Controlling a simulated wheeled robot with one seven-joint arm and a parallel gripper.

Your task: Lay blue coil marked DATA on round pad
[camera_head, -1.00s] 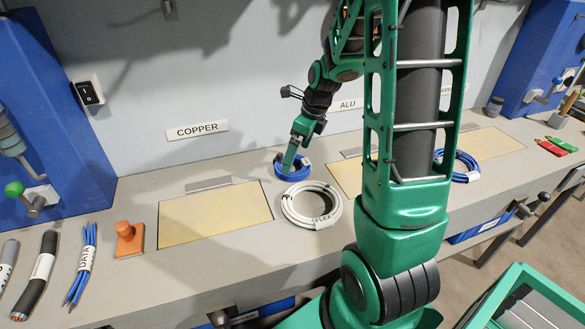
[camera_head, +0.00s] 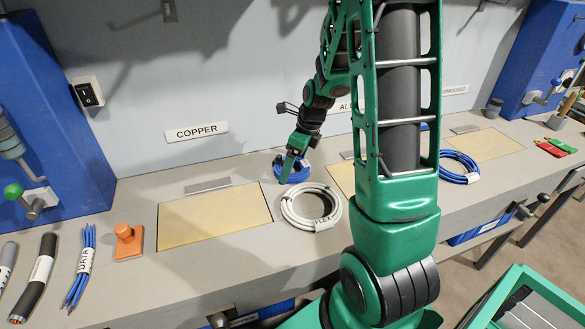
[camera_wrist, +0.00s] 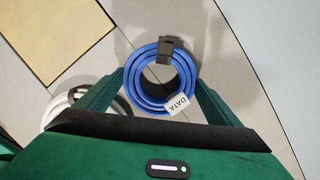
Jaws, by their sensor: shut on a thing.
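The blue coil marked DATA (camera_wrist: 134,82) is between the two fingers of my gripper (camera_wrist: 160,98) in the wrist view. The fingers are shut on its outer sides. Its white DATA tag faces me and a dark tie crosses its far side. In the head view the coil (camera_head: 300,176) is behind the white coil, with my gripper (camera_head: 288,172) at it. I cannot tell whether it touches the bench. I cannot make out a round pad in either view; my arm hides part of the bench.
A white coil marked FLEX (camera_head: 290,212) lies close in front of the held coil. Another blue coil (camera_head: 466,178) lies right of my arm. A tan square plate (camera_head: 212,218) is at left, beside an orange block (camera_head: 128,243) and cable bundles.

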